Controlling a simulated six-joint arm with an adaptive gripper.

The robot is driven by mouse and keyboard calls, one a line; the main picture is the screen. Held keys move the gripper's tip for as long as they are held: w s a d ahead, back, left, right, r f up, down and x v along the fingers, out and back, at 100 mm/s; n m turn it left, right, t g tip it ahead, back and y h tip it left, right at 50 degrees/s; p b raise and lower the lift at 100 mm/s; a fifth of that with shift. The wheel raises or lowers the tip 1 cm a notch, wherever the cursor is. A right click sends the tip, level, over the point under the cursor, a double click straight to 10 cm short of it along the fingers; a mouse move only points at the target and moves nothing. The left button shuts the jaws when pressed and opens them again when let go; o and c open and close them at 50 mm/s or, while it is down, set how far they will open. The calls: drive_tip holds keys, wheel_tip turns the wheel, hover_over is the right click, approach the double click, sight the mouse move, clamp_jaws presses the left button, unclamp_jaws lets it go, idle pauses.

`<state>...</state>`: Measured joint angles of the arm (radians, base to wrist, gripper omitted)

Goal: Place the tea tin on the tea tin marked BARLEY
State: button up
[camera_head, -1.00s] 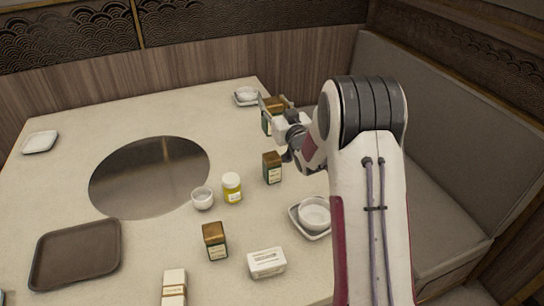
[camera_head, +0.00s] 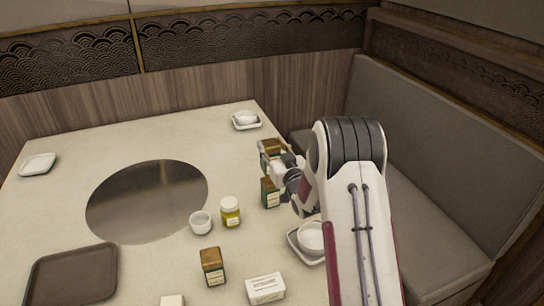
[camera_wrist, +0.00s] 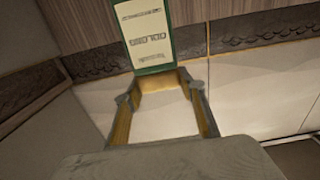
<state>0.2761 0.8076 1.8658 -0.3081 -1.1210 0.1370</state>
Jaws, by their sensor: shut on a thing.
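My gripper (camera_head: 277,153) is shut on a tea tin (camera_head: 264,160) with a brown top and green sides. In the wrist view, the held tin (camera_wrist: 152,40) shows a green face and a pale label between the fingertips (camera_wrist: 160,84). A similar tin (camera_head: 270,193) stands upright on the table just below the held one in the head view. Whether they touch, I cannot tell. Another brown-topped green tin (camera_head: 212,267) stands nearer the front. The labels are too small to read, so I cannot tell which is BARLEY.
A bowl on a dish (camera_head: 308,240) is close to my arm. A white box (camera_head: 265,288), a brown tray (camera_head: 70,280) and a dark disc (camera_head: 148,202) also occupy the table.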

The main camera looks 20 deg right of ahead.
sight(273, 158)
idle(0.3)
drive_tip(key=shift+f, duration=1.8)
drive_tip(key=shift+f, duration=0.15)
drive_tip(key=o, duration=1.6)
drive_tip(key=s, duration=1.2)
drive_tip(key=shift+r, duration=0.2)
